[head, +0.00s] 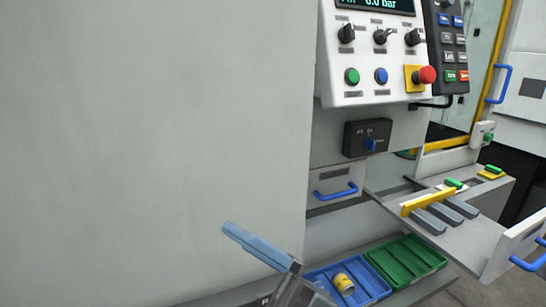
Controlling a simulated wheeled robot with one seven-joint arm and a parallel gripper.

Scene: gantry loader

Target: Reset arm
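Part of my arm rises from the bottom edge in the head view. A light-blue bar at its end, seemingly my gripper (257,247), points up and left in front of the plain grey panel. I see it edge-on, so the gap between its fingers and anything between them cannot be made out. It appears apart from the trays and the control panel.
A blue tray (318,276) holds a yellow-and-white cylinder (343,284); a green tray (405,262) stands beside it. An open drawer (470,238) with grey bars juts out at right. A control panel (377,62) is above. The large grey panel (150,130) fills the left.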

